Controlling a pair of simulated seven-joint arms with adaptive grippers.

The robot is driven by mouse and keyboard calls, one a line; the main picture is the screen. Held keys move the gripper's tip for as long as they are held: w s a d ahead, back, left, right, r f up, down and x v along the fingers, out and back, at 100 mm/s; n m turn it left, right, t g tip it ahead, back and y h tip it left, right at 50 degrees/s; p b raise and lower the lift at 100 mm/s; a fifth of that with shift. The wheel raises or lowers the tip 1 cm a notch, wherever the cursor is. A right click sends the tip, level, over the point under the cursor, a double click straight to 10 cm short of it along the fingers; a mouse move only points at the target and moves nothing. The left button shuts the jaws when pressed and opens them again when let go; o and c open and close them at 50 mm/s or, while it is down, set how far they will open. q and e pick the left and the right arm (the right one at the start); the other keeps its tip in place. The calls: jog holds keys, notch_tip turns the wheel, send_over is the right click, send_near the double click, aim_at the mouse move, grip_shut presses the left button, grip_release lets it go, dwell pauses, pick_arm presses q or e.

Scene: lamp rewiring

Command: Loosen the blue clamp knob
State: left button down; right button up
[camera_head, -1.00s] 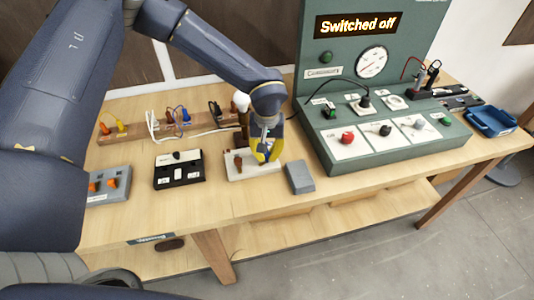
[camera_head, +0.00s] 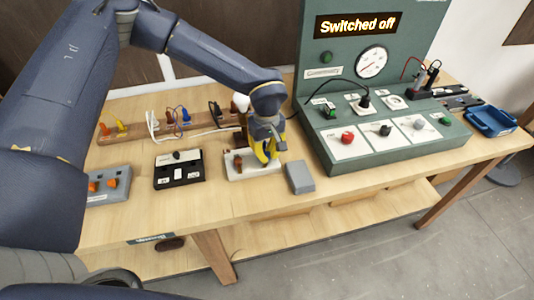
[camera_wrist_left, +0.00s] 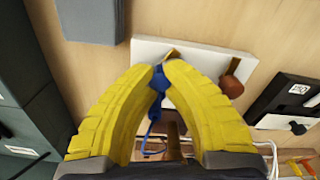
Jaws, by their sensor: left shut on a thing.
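The blue clamp knob (camera_wrist_left: 158,82) shows in the left wrist view between the yellow fingertips of my left gripper (camera_wrist_left: 164,70), which is shut on it. The knob belongs to a white block (camera_wrist_left: 205,58) that also carries a brown peg (camera_wrist_left: 231,86). In the head view my left gripper (camera_head: 267,151) is over the right part of the white block (camera_head: 240,174), and the knob is hidden there by the fingers. The brown peg (camera_head: 238,163) stands left of the fingers. My right gripper is not in view.
A grey block (camera_head: 300,177) lies just right of the white block. A black-and-white box (camera_head: 180,170) is to the left. A green test console (camera_head: 395,153) reading "Switched off" stands to the right. A wooden rack with cables (camera_head: 135,131) is behind.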

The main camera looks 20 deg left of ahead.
aim_at(266, 153)
pick_arm(q)
jog(key=shift+w+a+r+n, duration=0.1)
jog(key=shift+w+n, duration=0.05)
jog(key=shift+n, duration=0.55)
jog(key=shift+w+a+r+n, duration=0.1)
jog(key=shift+n, duration=0.9)
jog(key=c, duration=1.5)
grip_release()
jog(key=shift+f, duration=0.15)
jog(key=o, duration=0.3)
jog(key=shift+s, duration=0.15)
jog(key=shift+d, duration=0.1)
notch_tip(266, 153, up, 12)
